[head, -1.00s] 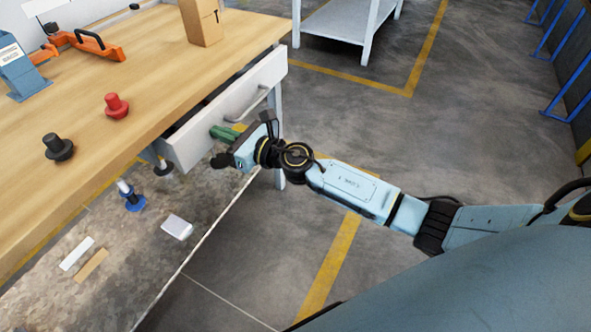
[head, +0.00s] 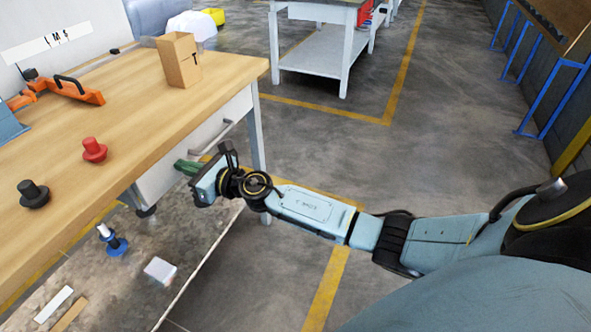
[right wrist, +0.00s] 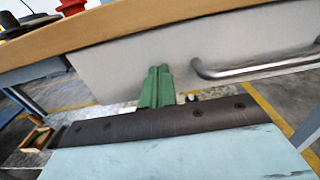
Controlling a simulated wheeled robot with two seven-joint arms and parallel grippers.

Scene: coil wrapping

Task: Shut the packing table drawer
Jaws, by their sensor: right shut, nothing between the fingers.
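The packing table drawer has a pale front (head: 155,186) with a metal bar handle (head: 214,138), under the edge of the wooden table top (head: 125,115). The front sits close under that edge; I cannot tell whether a small gap is left. My right gripper (head: 187,167) has green fingers, shut and empty, pointing at the drawer front. In the right wrist view the fingers (right wrist: 157,85) overlap the drawer front (right wrist: 120,70), left of the handle (right wrist: 255,70). They look in contact or very near. My left gripper is not in view.
A cardboard box (head: 178,62), a red knob (head: 94,150), a black knob (head: 33,194) and an orange tool (head: 78,90) are on the table top. A lower shelf (head: 190,255) holds small items.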

